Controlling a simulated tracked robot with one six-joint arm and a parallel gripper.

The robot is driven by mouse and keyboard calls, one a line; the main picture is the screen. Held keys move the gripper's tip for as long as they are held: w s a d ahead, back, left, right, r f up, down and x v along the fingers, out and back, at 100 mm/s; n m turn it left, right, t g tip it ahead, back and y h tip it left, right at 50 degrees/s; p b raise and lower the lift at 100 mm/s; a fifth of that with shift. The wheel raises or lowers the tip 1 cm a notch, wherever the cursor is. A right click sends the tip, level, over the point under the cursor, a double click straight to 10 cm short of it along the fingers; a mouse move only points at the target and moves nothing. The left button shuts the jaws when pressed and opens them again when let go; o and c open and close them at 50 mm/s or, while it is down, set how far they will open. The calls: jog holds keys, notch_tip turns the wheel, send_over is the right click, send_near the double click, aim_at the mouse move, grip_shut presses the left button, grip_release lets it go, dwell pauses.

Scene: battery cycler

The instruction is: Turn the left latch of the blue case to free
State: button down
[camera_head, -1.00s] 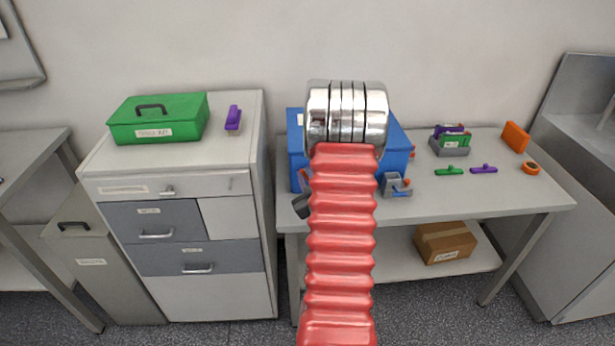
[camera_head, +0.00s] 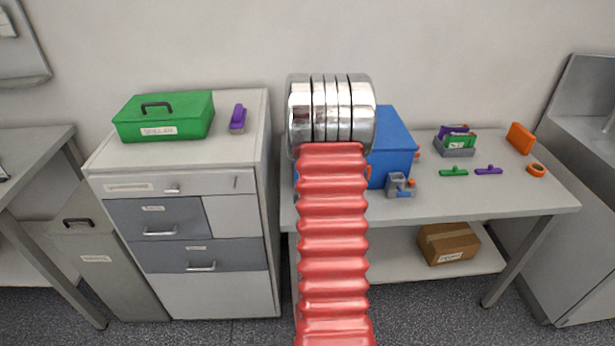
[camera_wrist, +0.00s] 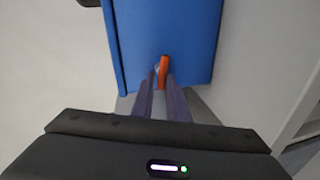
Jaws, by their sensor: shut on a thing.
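The blue case (camera_head: 397,140) stands on the bench, its left part hidden behind my red and silver arm. In the wrist view, the blue case (camera_wrist: 165,30) shows a blue face running down to a grey surface. An upright orange latch (camera_wrist: 164,66) lies against its lower edge. My gripper (camera_wrist: 161,78) has its two dark fingers close together on either side of the latch and is shut on it. In the head view my gripper is hidden, and the left latch does not show.
A green box (camera_head: 165,118) stands on the cabinet at left.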

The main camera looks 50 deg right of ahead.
jog(key=shift+s+a+f+n+g, duration=0.1)
jog(key=shift+a+f+n+g, duration=0.2)
jog(key=shift+f+n, duration=0.45)
jog(key=shift+d+r, duration=0.1)
jog(key=shift+d, duration=0.05)
jog(key=c, duration=1.9)
grip_release()
jog(key=shift+c, duration=0.2)
jog(key=shift+o, duration=0.5)
jog(key=shift+d+r, duration=0.1)
jog(key=shift+r, duration=0.05)
jog(key=shift+r, duration=0.1)
